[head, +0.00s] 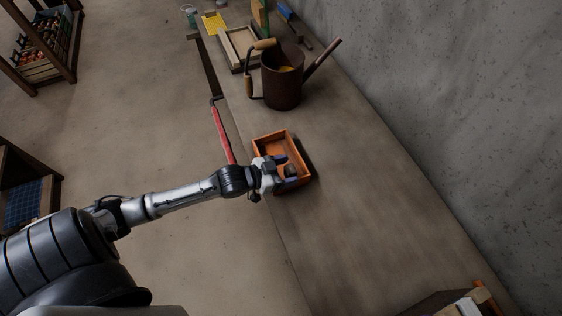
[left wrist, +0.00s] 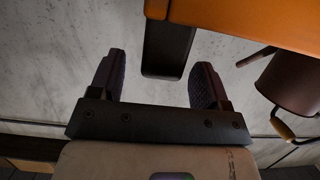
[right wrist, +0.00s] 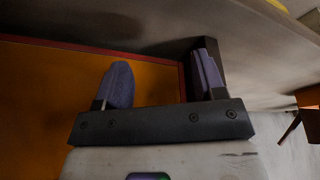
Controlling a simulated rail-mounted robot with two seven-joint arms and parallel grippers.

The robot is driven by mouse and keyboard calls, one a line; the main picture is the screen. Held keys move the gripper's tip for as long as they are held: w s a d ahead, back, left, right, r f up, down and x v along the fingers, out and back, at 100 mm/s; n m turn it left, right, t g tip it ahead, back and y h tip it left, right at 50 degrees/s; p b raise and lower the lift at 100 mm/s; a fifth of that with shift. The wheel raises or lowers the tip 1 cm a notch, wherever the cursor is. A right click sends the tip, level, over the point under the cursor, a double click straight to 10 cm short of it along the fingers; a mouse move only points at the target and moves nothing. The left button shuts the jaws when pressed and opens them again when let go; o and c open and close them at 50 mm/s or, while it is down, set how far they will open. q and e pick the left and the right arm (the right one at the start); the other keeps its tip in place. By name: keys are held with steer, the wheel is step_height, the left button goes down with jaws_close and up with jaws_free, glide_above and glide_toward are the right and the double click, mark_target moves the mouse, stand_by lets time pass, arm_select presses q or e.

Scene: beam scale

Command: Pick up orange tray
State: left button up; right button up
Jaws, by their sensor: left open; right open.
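The orange tray (head: 266,139) is a shallow rectangular box on the long tabletop. My left gripper (head: 285,171) is over its near part, hiding some of it. In the left wrist view, the fingers of my left gripper (left wrist: 156,78) are spread apart, with a dark bar (left wrist: 168,45) between them in the picture. An orange wall (left wrist: 260,18) fills the top right there. In the right wrist view, my right gripper (right wrist: 162,82) is open beside an orange surface (right wrist: 50,105) with a reddish edge; I cannot tell whether this is the tray. A dark post stands behind its right finger.
A brown watering can (head: 282,85) stands beyond the tray. A wooden frame tray (head: 232,58) and a yellow item (head: 213,23) lie farther back. A red bar (head: 222,135) runs along the table's left edge. A grey wall bounds the right.

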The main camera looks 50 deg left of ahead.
mark_target(295, 168)
arm_select(q)
steer(key=shift+x, duration=1.7)
steer(key=shift+r, duration=0.1)
jaws_close()
